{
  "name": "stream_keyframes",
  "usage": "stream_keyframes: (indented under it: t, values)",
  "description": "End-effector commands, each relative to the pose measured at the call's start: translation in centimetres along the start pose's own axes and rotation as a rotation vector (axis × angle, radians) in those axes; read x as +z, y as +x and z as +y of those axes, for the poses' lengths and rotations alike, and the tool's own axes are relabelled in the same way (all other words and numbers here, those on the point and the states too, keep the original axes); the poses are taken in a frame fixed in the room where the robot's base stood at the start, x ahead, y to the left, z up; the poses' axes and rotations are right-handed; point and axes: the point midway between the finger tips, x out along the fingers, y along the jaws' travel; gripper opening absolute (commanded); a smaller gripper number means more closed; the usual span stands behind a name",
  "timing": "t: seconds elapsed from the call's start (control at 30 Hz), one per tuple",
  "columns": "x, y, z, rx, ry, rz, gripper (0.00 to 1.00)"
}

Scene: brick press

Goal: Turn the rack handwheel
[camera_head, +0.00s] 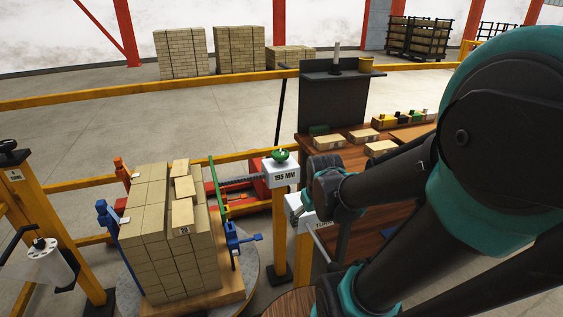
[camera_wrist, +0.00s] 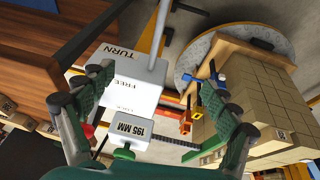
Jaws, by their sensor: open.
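A green round part, which looks like the rack handwheel (camera_head: 280,155), sits on top of the white housing marked 195 MM (camera_head: 286,174). A dark toothed rack (camera_head: 240,182) runs left from this housing. In the wrist view the 195 MM housing (camera_wrist: 138,133) shows low in the middle, with a bit of green beside it. My gripper (camera_wrist: 160,80) is open and empty, its two green fingers spread either side of a white box (camera_wrist: 120,85) lettered TURN, FREE and LOCK. I cannot tell whether the fingers touch anything.
A brick stack (camera_head: 165,235) stands on a pallet on a round turntable, with blue and red clamps around it. A green bar (camera_head: 219,185) stands beside the stack. A wooden bench (camera_head: 330,170) with boxes is behind my wrist. Yellow rails (camera_head: 70,185) cross the floor.

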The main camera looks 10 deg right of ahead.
Motion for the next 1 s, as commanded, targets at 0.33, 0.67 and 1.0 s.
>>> stream_keyframes:
  t: [0.33, 0.67, 1.0]
  values:
    - [-17.9, -2.7, 2.1, 0.047, -0.750, -0.114, 0.89]
    - [-33.1, -3.9, 1.3, 0.041, -1.460, -0.256, 0.89]
    - [-41.6, -4.2, -0.5, -0.001, -1.932, -0.371, 0.89]
